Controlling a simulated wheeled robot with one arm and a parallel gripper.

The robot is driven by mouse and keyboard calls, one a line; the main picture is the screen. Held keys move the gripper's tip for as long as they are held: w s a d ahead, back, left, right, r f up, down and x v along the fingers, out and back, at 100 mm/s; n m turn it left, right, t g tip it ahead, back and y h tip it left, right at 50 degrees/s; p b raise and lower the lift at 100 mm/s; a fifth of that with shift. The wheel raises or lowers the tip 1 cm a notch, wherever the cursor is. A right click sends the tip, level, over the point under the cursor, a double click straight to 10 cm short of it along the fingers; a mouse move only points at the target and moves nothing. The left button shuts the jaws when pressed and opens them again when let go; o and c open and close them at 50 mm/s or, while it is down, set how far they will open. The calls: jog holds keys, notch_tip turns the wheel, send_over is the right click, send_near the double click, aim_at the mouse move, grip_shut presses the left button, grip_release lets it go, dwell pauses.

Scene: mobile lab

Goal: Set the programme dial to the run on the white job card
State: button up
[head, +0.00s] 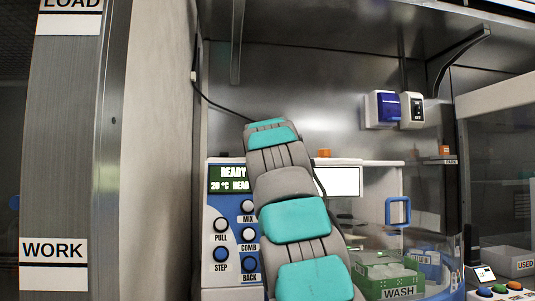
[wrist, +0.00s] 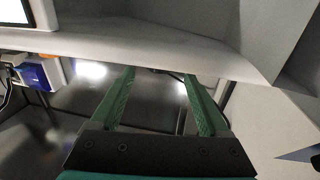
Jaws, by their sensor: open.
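My gripper (wrist: 160,76) shows in the wrist view with its two green fingers apart and nothing between them. The fingertips are close to the lower edge of a pale housing (wrist: 170,40); I cannot tell whether they touch it. In the head view my arm covers part of a white and blue machine (head: 215,275), which has a display (head: 229,179) reading READY and 20 °C. Its round controls carry the labels PULL, MIX, COMB, STEP and BACK. I cannot make out a programme dial. No job card is readable; a blank white panel (head: 340,181) is right of my arm.
A green WASH crate (head: 388,272) stands behind a clear guard at the lower right, below a blue handle (head: 398,211). A blue and white wall unit (head: 382,108) hangs at the back. A pillar (head: 62,150) labelled WORK stands at the left.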

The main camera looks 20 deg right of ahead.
jog(key=shift+b+v, duration=0.55)
jog(key=shift+v, duration=2.05)
